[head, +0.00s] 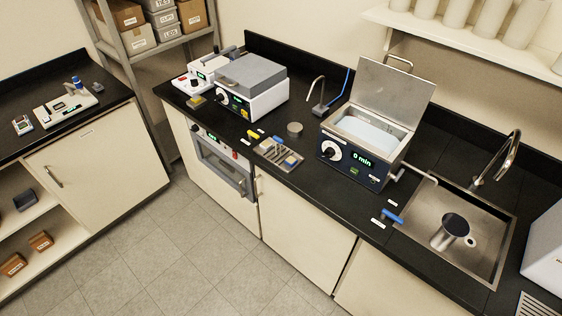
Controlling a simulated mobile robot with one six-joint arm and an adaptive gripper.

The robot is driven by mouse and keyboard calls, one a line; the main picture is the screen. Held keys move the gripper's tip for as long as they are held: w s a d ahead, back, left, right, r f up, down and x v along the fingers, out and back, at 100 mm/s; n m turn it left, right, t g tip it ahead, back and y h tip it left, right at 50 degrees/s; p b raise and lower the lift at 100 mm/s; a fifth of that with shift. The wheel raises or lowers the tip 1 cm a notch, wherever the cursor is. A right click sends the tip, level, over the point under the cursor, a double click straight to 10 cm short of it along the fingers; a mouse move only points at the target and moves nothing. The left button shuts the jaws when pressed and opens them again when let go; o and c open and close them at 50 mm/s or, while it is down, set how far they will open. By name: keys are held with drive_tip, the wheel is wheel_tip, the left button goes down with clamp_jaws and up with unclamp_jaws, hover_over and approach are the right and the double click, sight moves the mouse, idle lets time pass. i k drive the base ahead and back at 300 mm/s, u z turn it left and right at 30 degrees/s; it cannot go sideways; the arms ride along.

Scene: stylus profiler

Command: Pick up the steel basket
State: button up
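No clearly recognisable steel basket shows in the head view. A small round grey metal container (295,128) stands on the black counter left of the ultrasonic bath; it may be the basket, but it is too small to tell. The bath (350,160) has its lid (392,92) raised and pale liquid in its tank; its display reads "0 min". A steel cup-like vessel with a dark interior (452,232) sits in the sink. My gripper is not in view.
A tray with small items (278,154) lies near the counter's front edge. A blue-handled tool (392,216) lies between bath and sink (487,256). A grey-lidded instrument (252,90) stands at left. A faucet (498,160) rises behind the sink. Floor in front is clear.

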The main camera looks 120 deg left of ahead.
sight(276, 156)
drive_tip(key=i, duration=0.5)
drive_tip(key=u, duration=0.1)
drive_tip(key=k, duration=0.15)
drive_tip(key=u, duration=3.2)
drive_tip(key=i, duration=0.15)
